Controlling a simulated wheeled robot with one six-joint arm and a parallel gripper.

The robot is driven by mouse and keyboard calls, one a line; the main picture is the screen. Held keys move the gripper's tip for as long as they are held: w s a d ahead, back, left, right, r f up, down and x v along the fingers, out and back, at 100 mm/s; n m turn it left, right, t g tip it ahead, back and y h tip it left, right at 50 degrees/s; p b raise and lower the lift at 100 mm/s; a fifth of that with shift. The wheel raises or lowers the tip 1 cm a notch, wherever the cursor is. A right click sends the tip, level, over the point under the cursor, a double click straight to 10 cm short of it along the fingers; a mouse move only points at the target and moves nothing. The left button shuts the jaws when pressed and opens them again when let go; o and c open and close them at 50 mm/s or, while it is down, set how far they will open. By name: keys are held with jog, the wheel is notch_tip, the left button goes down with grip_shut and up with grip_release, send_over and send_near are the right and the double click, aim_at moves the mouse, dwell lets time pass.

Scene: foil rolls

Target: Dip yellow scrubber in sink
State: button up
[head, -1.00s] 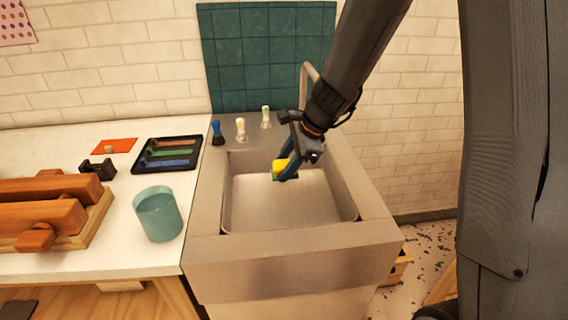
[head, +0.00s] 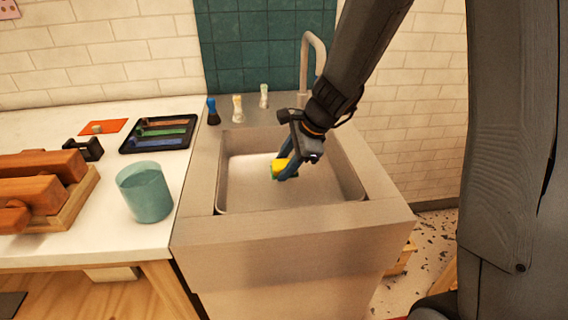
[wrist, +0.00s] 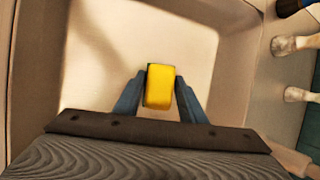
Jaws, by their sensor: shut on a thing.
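The yellow scrubber (head: 279,166) with a green side is held in my gripper (head: 287,172), inside the opening of the sink (head: 232,192). In the wrist view the scrubber (wrist: 160,87) sits between the two blue fingers of my gripper (wrist: 160,100), which are shut on it. The pale sink floor (wrist: 105,50) lies beneath it in that view. I cannot tell whether the scrubber touches the floor of the basin. No water is clearly visible in the basin.
A faucet (head: 304,65) rises behind the basin. On the counter at left are a teal cup (head: 146,192), a black tray (head: 160,133), an orange sheet (head: 103,126) and wooden blocks (head: 38,190).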

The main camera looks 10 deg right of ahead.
aim_at(284, 162)
jog(key=shift+r, duration=0.1)
dwell(0.4)
notch_tip(284, 162, up, 9)
jog(key=p, duration=0.9)
jog(key=shift+r+p, duration=0.2)
jog(key=shift+p, duration=0.1)
jog(key=shift+r, duration=0.15)
dwell(1.8)
notch_tip(284, 162, up, 4)
jog(key=p, duration=0.4)
jog(key=shift+s, duration=0.1)
dwell(0.6)
